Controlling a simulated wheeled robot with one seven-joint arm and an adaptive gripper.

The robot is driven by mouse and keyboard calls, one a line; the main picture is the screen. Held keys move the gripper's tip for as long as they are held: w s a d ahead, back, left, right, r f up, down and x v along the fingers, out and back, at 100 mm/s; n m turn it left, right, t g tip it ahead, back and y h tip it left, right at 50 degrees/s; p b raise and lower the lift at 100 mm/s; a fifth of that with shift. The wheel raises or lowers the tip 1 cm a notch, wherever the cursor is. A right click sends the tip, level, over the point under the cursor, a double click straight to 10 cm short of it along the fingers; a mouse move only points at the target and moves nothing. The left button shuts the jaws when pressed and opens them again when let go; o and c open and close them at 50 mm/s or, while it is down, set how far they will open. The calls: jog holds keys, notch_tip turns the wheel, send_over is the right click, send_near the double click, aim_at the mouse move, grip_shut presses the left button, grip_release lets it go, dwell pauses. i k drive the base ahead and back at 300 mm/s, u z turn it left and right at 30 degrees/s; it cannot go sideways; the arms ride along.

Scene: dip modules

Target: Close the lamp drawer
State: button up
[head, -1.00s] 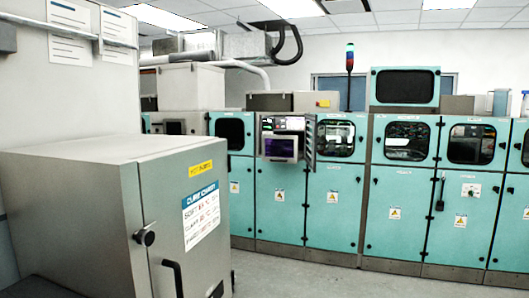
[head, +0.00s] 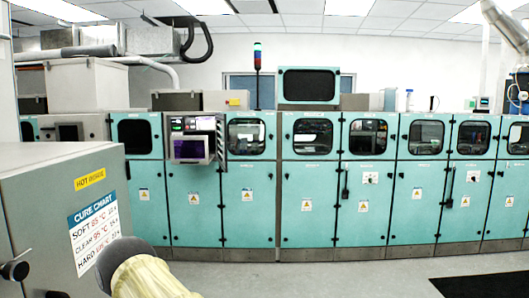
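I cannot pick out a lamp drawer for certain in the head view. A grey metal cabinet (head: 55,225) stands at the near left, with a yellow "HOT INSIDE" label, a white and blue cure chart (head: 94,229) and a dark round knob (head: 15,270) on its front. Its lower part is cut off by the frame edge. My gripper is not in view, so its state does not show.
A long row of teal machine cabinets (head: 250,205) with dark windows lines the back wall. A small monitor (head: 190,149) sticks out from the row. A dark mat (head: 483,287) lies on the floor at the lower right. The grey floor (head: 340,275) between is clear.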

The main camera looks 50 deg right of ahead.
aim_at(205, 158)
jog(key=z, duration=1.15)
jog(key=i, duration=1)
